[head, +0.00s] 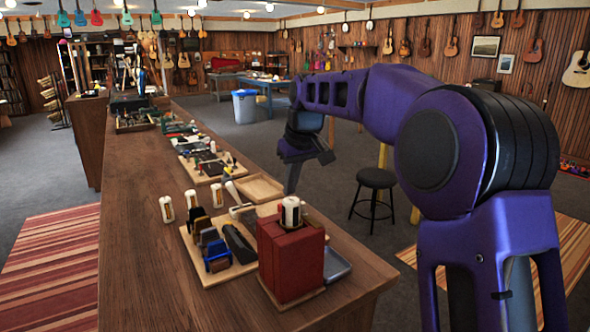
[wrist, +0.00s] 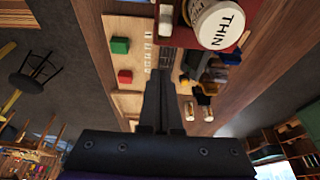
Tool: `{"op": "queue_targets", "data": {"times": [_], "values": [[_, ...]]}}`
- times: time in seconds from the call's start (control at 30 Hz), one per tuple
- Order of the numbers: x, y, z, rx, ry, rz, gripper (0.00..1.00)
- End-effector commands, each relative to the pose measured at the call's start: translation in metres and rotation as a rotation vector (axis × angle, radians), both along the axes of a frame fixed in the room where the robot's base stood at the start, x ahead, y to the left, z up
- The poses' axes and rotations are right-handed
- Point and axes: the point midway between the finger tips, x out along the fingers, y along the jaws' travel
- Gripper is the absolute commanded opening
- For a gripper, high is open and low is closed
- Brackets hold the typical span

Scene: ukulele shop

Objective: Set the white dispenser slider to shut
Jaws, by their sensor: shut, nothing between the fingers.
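A red block-shaped holder (head: 290,258) stands near the front right end of the long workbench. A white bottle (head: 291,212) with a dark band stands upright in its top. In the wrist view a white round cap or bottle top marked "THIN" (wrist: 222,25) shows large at the upper edge, cut off by the frame. I cannot make out a slider or its position. My gripper (head: 293,186) hangs in the air above and behind the holder, pointing down. In the wrist view the gripper (wrist: 165,72) is shut and empty, apart from the white bottle.
The workbench (head: 145,240) holds a wooden tray (head: 260,186), several small white bottles (head: 166,208), clamps (head: 216,256) and a grey tray (head: 336,265). In the wrist view a green block (wrist: 120,45) and a red block (wrist: 125,76) lie on wood. A black stool (head: 376,180) stands beyond. The bench's left side is clear.

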Motion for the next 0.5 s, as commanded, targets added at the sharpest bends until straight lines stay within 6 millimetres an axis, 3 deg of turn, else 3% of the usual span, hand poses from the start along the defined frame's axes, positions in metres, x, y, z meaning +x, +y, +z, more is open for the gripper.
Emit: {"op": "queue_targets", "data": {"times": [0.03, 0.2, 0.5], "values": [[0.003, 0.002, -0.012, 0.0, 0.001, 0.001, 0.0], [-0.018, -0.013, -0.007, -0.001, -0.004, -0.002, 0.0], [-0.031, -0.021, -0.007, 0.0, -0.001, -0.001, 0.0]]}}
